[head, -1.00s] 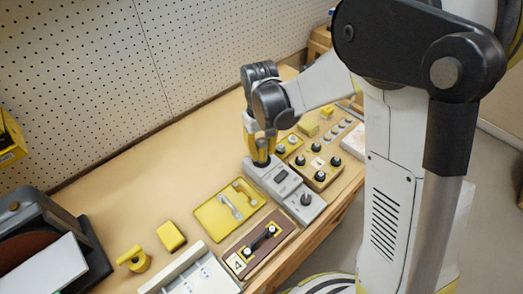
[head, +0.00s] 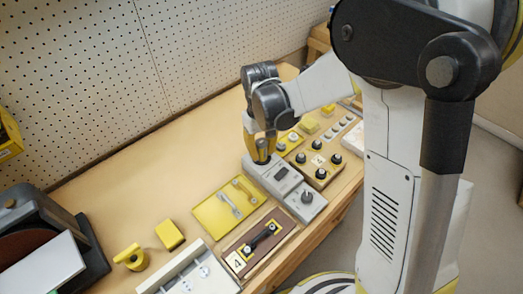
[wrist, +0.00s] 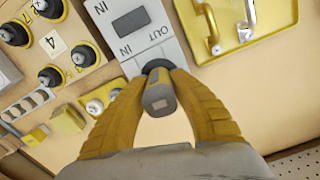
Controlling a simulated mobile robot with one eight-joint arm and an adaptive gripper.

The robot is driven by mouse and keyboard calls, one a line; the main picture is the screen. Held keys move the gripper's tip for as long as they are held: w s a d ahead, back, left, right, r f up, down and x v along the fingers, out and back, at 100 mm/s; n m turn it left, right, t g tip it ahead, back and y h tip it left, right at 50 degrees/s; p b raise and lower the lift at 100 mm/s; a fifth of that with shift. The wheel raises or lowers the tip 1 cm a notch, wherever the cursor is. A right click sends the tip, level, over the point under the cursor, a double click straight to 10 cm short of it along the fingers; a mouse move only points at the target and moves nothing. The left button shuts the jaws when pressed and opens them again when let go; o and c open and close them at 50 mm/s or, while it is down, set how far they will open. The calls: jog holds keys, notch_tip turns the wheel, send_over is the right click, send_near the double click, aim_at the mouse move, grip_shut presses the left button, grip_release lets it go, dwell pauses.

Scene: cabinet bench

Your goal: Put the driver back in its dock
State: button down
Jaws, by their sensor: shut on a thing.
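My gripper (head: 261,148) is shut on the driver (wrist: 160,98), a grey stubby handle held between its two yellow fingers. The driver also shows between the fingers in the head view (head: 262,152). It stands roughly upright at the far end of a grey unit (head: 268,172) with a dark display and a black knob, which looks like the dock. In the wrist view the grey unit (wrist: 160,45) carries the marks IN and OUT. A dark round part (wrist: 157,65) shows at the driver's far end, beside OUT. The driver's lower end is hidden, so I cannot tell whether it is seated.
A yellow tray with handles (head: 211,214) and a brown board with a black handle (head: 240,259) lie near the unit. A panel of black knobs (head: 300,155) stands on its other side. The bench (head: 130,175) towards the pegboard is clear.

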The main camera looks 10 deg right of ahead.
aim_at(262, 142)
jog(key=shift+f, duration=0.15)
dwell(0.5)
jog(key=c, duration=0.9)
grip_release()
jog(key=shift+o, duration=0.2)
jog(key=shift+r+p, duration=2.3)
jog(key=shift+r, duration=1.25)
